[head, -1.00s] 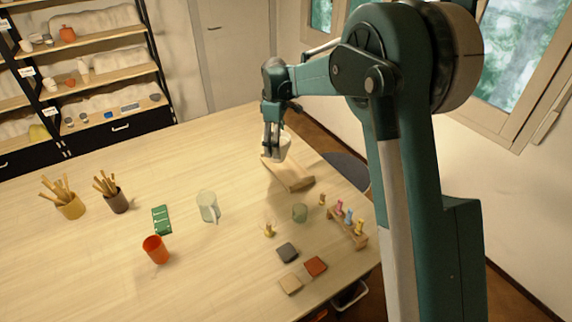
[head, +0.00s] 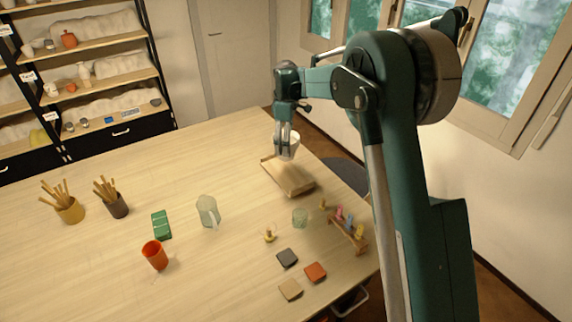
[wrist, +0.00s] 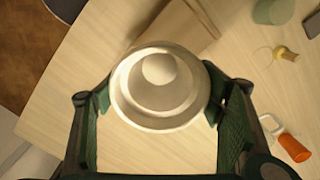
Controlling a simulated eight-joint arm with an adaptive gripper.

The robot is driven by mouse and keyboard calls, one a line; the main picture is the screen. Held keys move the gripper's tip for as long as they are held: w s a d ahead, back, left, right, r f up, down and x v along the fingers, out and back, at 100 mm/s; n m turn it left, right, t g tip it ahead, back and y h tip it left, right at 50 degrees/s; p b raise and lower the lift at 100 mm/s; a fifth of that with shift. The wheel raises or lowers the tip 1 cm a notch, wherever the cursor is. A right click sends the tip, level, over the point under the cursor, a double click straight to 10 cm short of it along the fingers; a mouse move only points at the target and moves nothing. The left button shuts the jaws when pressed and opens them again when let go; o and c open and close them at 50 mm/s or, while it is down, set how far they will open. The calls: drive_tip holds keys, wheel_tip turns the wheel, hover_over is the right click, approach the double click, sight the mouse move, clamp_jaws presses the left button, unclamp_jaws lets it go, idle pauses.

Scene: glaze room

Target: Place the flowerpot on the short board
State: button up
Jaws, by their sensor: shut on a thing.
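My gripper (head: 284,152) is shut on the white flowerpot (head: 291,146) at the far right of the table. In the wrist view the flowerpot (wrist: 157,88) shows as pale round rings between the two fingers. The short board (head: 290,178) is a light wooden slab lying on the table, just below the flowerpot in the head view. In the wrist view the board (wrist: 186,27) is partly hidden behind the flowerpot's upper edge. The flowerpot appears to be over or beside the board's far end; I cannot tell whether they touch.
A greenish cup (head: 300,217), a yellow knobbed piece (head: 270,236) and a peg rack (head: 349,238) stand near the board. A clear pitcher (head: 207,210), orange cup (head: 154,255), green block (head: 161,225) and tiles (head: 287,257) lie farther off.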

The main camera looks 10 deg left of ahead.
drive_tip(key=shift+f, duration=2.65)
drive_tip(key=shift+f+p, duration=0.3)
drive_tip(key=shift+f, duration=1.6)
drive_tip(key=shift+f, duration=0.2)
drive_tip(key=o, duration=1.1)
drive_tip(key=shift+o, duration=0.2)
drive_tip(key=shift+r, duration=0.15)
wheel_tip(320, 180, up, 12)
drive_tip(key=shift+r+b, duration=0.1)
drive_tip(key=shift+b, duration=0.2)
